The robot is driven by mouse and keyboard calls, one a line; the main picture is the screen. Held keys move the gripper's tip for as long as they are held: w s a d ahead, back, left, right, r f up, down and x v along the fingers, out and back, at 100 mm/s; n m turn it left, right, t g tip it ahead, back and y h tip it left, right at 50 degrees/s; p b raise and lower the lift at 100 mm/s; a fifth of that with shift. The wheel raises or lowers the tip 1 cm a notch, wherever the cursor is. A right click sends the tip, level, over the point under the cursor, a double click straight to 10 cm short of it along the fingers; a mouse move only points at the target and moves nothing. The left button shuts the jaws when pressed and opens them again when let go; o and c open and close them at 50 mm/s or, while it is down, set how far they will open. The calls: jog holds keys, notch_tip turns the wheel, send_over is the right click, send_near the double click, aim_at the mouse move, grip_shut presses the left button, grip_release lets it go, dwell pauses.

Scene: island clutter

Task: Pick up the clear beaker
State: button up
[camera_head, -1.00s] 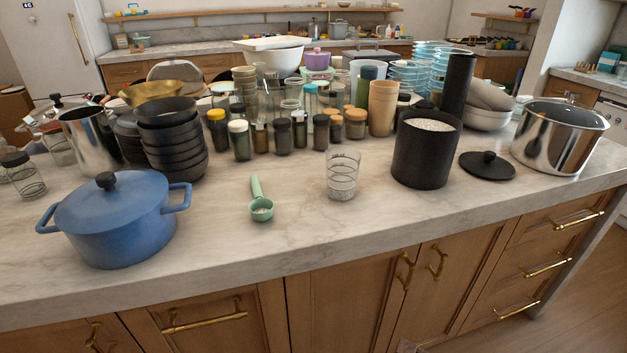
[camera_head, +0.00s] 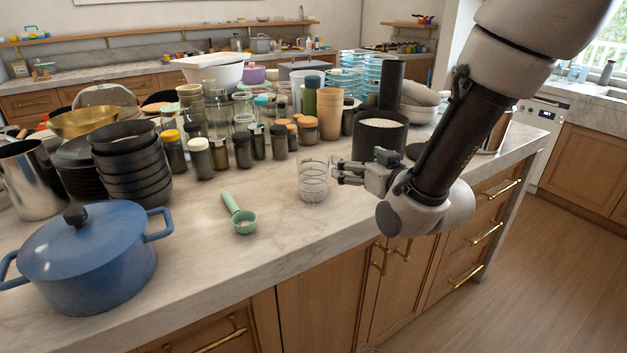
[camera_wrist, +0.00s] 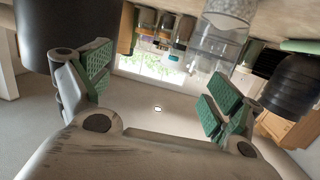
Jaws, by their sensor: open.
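The clear beaker (camera_head: 312,180) stands upright on the marble island near its front edge. It has printed lines on its wall and some pale grains at its base. In the wrist view, which is upside down, the beaker (camera_wrist: 213,45) shows beyond the right finger, off the middle of the jaws. My gripper (camera_head: 336,173) is open and empty, just right of the beaker in the head view, with its fingers pointing left towards it. I cannot tell whether a fingertip touches the beaker. In the wrist view both green-padded fingers (camera_wrist: 157,92) stand apart.
A black canister (camera_head: 366,140) of white grains stands close behind my gripper. A green scoop (camera_head: 240,219) lies left of the beaker, beyond it a blue lidded pot (camera_head: 95,255). Several jars (camera_head: 243,150) and black bowls (camera_head: 130,175) crowd behind. The counter's front strip is clear.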

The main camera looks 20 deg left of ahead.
jog(key=n+y, duration=0.1)
jog(key=y, duration=0.1)
send_near(305, 153)
jog(key=x, duration=0.6)
jog(key=shift+a+f, duration=0.1)
jog(key=shift+f, duration=0.05)
jog(key=shift+c, duration=0.3)
jog(key=c, duration=1.4)
notch_tip(305, 153, up, 10)
jog(key=shift+r, duration=0.1)
